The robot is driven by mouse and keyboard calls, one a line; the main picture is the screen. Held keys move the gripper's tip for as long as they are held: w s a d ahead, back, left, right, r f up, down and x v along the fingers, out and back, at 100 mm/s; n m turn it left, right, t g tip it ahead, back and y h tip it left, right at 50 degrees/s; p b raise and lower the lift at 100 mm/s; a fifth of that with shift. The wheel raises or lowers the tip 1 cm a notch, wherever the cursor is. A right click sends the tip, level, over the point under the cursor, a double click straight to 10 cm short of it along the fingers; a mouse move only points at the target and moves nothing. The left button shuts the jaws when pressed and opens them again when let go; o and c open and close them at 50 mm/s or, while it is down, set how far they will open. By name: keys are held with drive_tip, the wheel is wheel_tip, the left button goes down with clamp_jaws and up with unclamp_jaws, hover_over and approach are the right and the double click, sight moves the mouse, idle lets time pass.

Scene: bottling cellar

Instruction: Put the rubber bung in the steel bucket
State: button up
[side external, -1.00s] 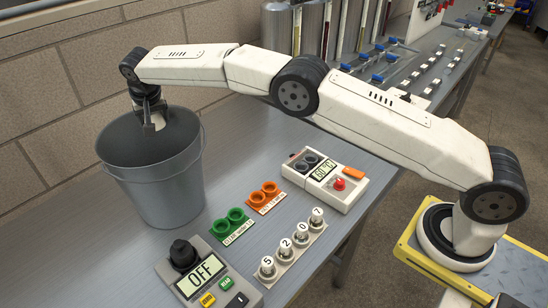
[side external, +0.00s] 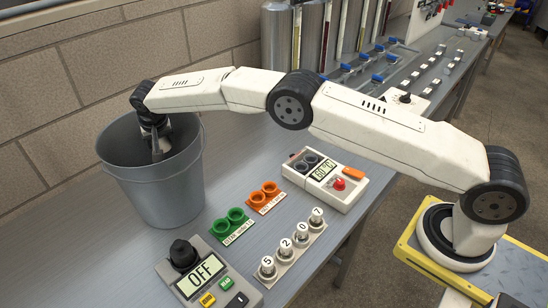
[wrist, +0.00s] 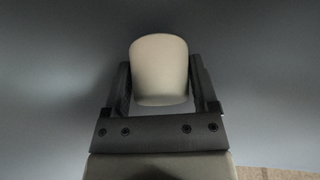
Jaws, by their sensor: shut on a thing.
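The steel bucket (side external: 165,190) is a grey, open-topped pail standing upright on the bench at the left of the side view. My gripper (side external: 161,152) reaches down into its mouth. In the wrist view my gripper (wrist: 160,85) is shut on a pale, rounded, tapered piece, the rubber bung (wrist: 160,68), held between its two dark fingers. Plain grey surface surrounds it there. In the side view the bung is hard to make out between the fingers, and the bucket's floor is hidden by its front wall.
A brick wall (side external: 60,110) stands close behind the bucket.

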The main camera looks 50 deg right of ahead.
drive_tip(key=shift+d+f, duration=0.1)
drive_tip(key=shift+f, duration=1.3)
drive_tip(key=o, duration=1.3)
drive_tip(key=shift+r, duration=0.15)
drive_tip(key=v, duration=1.2)
